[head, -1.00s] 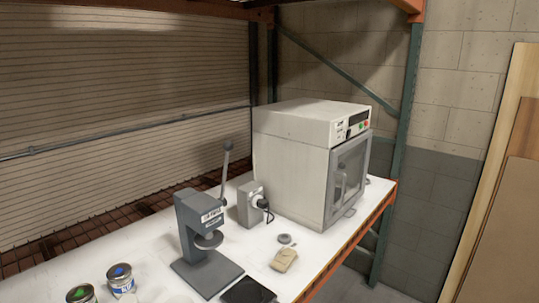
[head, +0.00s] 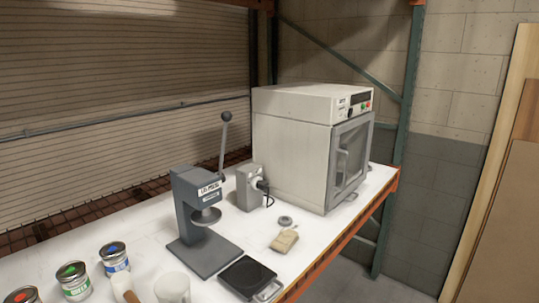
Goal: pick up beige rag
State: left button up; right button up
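The beige rag (head: 285,241) lies folded on the white shelf top (head: 225,235), near its front edge. It sits in front of a small grey ring-shaped object (head: 285,221) and behind a black square plate. Nothing covers the rag. Neither of my grippers shows in the head view.
A grey lever press (head: 200,222) stands left of the rag, with a black square plate (head: 247,275) in front. A grey box with a plug (head: 250,188) and a large white oven (head: 305,147) stand behind. Several paint cans (head: 115,258), a white cup (head: 172,287) and a brush (head: 127,291) are front left.

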aim_at(285, 241)
jog(key=u, duration=1.05)
jog(key=l+u, duration=0.3)
jog(key=l, duration=1.4)
